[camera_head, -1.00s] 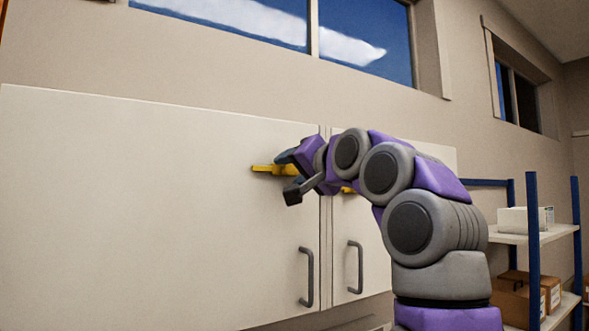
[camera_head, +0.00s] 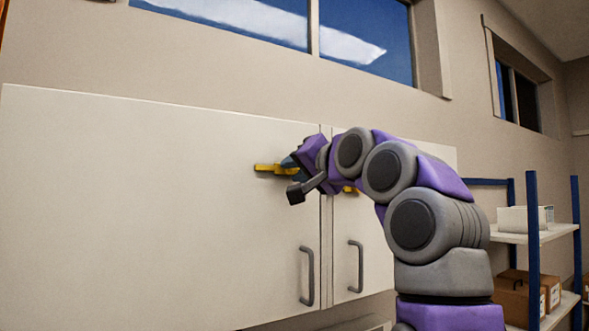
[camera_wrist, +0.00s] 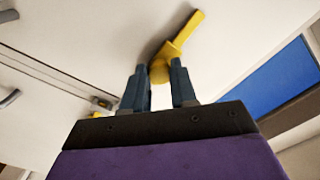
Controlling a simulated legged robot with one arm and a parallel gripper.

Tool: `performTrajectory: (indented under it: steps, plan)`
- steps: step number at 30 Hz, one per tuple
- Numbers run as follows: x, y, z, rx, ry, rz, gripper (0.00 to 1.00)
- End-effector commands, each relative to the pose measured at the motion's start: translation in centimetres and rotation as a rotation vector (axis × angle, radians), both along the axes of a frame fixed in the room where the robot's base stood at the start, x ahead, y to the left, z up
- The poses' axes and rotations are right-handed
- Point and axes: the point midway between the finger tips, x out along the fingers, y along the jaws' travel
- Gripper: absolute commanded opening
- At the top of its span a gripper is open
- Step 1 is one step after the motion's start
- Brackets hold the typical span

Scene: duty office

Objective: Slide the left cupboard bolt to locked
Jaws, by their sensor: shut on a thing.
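The yellow bolt (camera_head: 268,169) lies across the upper right part of the left cupboard door (camera_head: 140,220). Its left end shows; my arm hides the rest in the head view. My gripper (camera_wrist: 158,72) is shut on the bolt's yellow knob, which sits between the two dark fingers in the wrist view. The bolt's bar (camera_wrist: 186,32) runs up and right from the knob there. A small yellow piece (camera_head: 350,189) shows on the right door (camera_head: 375,245), partly behind my arm. The gap between the doors lies right of my gripper in the head view.
A grey handle (camera_head: 306,277) on the left door and another (camera_head: 355,267) on the right door stand out below my gripper. A blue-posted shelf (camera_head: 533,250) with boxes stands at the right. Windows (camera_head: 365,45) are above the cupboard.

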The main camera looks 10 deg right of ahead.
Motion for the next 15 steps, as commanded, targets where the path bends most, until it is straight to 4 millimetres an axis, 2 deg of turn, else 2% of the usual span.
performTrajectory:
  steps: [6, 15]
  plan:
    - [1.0, -2.8, 0.0, 0.003, 0.007, 0.000, 0.00]
    - [1.2, -3.3, -0.2, 0.001, 0.004, -0.002, 0.00]
